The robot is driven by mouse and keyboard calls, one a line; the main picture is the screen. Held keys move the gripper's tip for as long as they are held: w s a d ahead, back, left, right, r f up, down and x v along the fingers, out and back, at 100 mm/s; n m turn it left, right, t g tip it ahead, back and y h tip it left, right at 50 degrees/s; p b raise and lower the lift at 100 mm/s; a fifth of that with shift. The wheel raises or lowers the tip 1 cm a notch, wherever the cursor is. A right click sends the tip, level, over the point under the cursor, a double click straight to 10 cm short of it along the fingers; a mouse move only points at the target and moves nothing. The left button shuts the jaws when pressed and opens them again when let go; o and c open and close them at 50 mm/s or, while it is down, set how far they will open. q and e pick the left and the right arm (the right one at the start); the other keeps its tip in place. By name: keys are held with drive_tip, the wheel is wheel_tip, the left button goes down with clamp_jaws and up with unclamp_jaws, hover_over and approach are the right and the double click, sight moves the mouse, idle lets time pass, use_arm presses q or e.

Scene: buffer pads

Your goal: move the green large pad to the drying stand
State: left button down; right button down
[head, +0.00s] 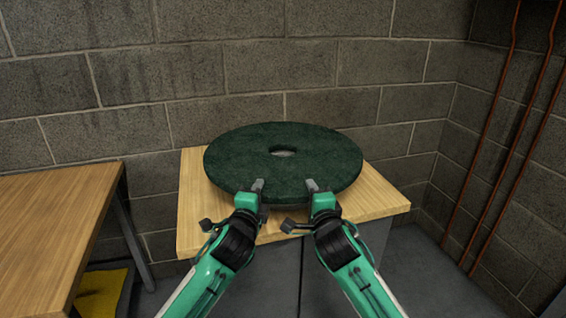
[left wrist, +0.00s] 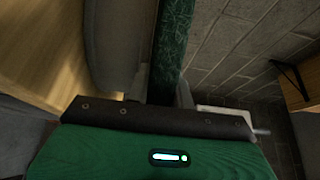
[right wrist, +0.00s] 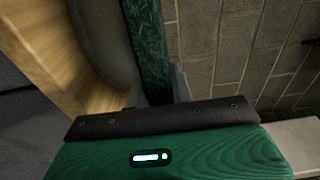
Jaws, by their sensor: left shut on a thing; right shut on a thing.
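The green large pad (head: 245,165) is a thick dark green disc with a centre hole. It is roughly level over a wood-topped cabinet (head: 385,197). My left gripper (head: 258,185) and right gripper (head: 312,186) are shut on its near rim, side by side. The pad's edge shows between the fingers in the left wrist view (left wrist: 172,45) and the right wrist view (right wrist: 148,45). A grey rounded body (left wrist: 112,45) lies under the pad, mostly hidden; it also shows in the right wrist view (right wrist: 100,45). I cannot tell whether it is the drying stand, or whether the pad touches it.
A wooden table (head: 50,225) stands at the left, with a yellow thing (head: 102,293) below it. A block wall (head: 250,65) is close behind the cabinet. Rust-coloured pipes (head: 505,130) run up the right wall. Floor (head: 425,270) is free at the right.

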use_arm(q)
drive_tip(key=c, duration=1.2)
unclamp_jaws()
drive_tip(key=shift+f, duration=0.1)
drive_tip(key=shift+c, duration=0.2)
use_arm(e)
drive_tip(key=c, duration=1.2)
unclamp_jaws()
drive_tip(key=shift+f, duration=0.1)
drive_tip(key=shift+c, duration=0.2)
use_arm(q)
drive_tip(key=shift+s, duration=0.1)
drive_tip(key=s+a, duration=0.2)
drive_tip(key=s, duration=0.9)
drive_tip(key=shift+s+a, duration=0.15)
drive_tip(key=shift+s, duration=0.15)
use_arm(e)
drive_tip(key=v, duration=1.2)
drive_tip(key=shift+f, duration=0.1)
